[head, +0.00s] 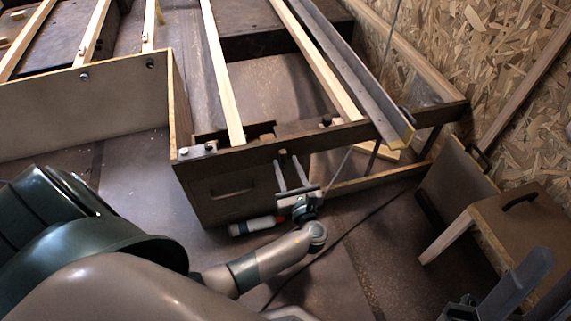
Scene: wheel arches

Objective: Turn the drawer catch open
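A drawer front (215,204) with a dark bar handle (232,192) sits under the dark front rail of a wooden frame. My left gripper (287,161) is at the right end of this drawer, with its fingers reaching up to the rail. The two fingers are apart, with a gap between them and nothing clearly held. I cannot make out the drawer catch; it is too small or hidden near the fingers. Dark grey parts at the bottom right corner look like my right gripper (515,280), cut off by the edge and away from the drawer.
A white bottle with a red part (252,226) lies on the floor below the drawer. Wooden slats (222,75) and a metal rail (345,62) cross the frame above. A wooden box with a dark handle (510,222) stands at right. A cable crosses the floor.

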